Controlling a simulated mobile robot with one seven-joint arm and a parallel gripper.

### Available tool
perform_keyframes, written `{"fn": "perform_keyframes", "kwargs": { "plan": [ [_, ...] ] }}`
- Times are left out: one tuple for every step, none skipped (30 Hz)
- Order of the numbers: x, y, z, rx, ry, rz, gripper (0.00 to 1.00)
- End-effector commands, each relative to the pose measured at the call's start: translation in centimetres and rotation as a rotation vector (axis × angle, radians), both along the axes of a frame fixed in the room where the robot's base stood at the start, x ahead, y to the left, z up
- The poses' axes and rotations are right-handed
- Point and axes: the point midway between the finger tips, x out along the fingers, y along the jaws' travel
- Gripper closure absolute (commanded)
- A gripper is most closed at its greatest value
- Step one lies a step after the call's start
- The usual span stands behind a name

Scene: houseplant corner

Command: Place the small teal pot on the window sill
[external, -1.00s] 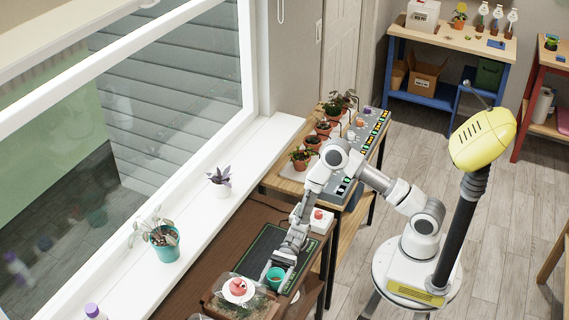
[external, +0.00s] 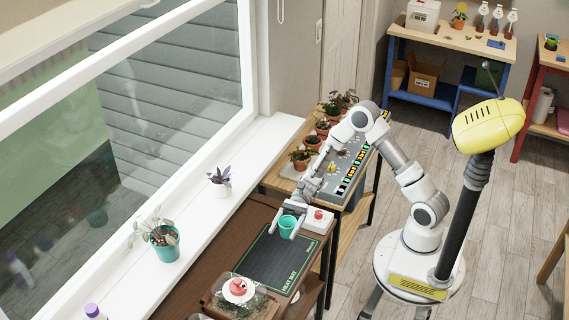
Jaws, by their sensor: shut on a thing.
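The small teal pot (external: 288,224) is held in my gripper (external: 285,229), which is shut on it. The pot looks upright, above the far end of the dark heat mat (external: 262,265). How high it hangs is hard to tell. The white window sill (external: 195,228) runs diagonally along the window, left of my gripper. On the sill stand a larger teal pot with a pale-leaved plant (external: 164,243) and a small white pot with a purple plant (external: 221,190).
A purple-capped bottle (external: 94,312) stands at the sill's near end. A white box with a red button (external: 318,219) sits right of the held pot. A terrarium (external: 240,297) is at the bench's near end. Bare sill lies between and beyond the two plants.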

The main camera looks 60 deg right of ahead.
Motion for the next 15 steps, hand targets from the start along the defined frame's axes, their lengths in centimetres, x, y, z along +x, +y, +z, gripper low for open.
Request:
{"fn": "perform_keyframes", "kwargs": {
  "plan": [
    [0.1,0.0,1.7,-0.001,-0.009,-0.001,0.81],
    [0.0,0.0,2.6,-0.002,-0.010,-0.001,0.81],
    [0.1,-0.1,3.9,-0.003,-0.011,-0.002,0.81],
    [0.1,0.0,5.0,-0.002,-0.011,-0.002,0.81],
    [0.0,0.0,6.0,-0.002,-0.011,-0.002,0.81],
    [0.0,0.0,7.4,-0.002,-0.012,-0.002,0.81],
    [0.0,0.0,8.5,-0.002,-0.011,-0.002,0.81],
    [0.0,0.0,9.6,-0.003,-0.011,-0.002,0.81],
    [0.0,0.0,11.0,-0.003,-0.012,-0.002,0.81],
    [0.0,0.0,12.0,-0.003,-0.012,-0.002,0.81],
    [0.0,0.0,13.0,-0.002,-0.011,-0.002,0.81],
    [0.0,0.0,14.3,-0.002,-0.011,-0.002,0.81],
    [0.0,0.0,15.1,-0.002,-0.010,-0.003,0.81],
    [0.0,0.0,16.0,-0.002,-0.009,-0.002,0.81],
    [0.0,0.0,17.1,-0.002,-0.008,-0.001,0.81]
  ]
}}
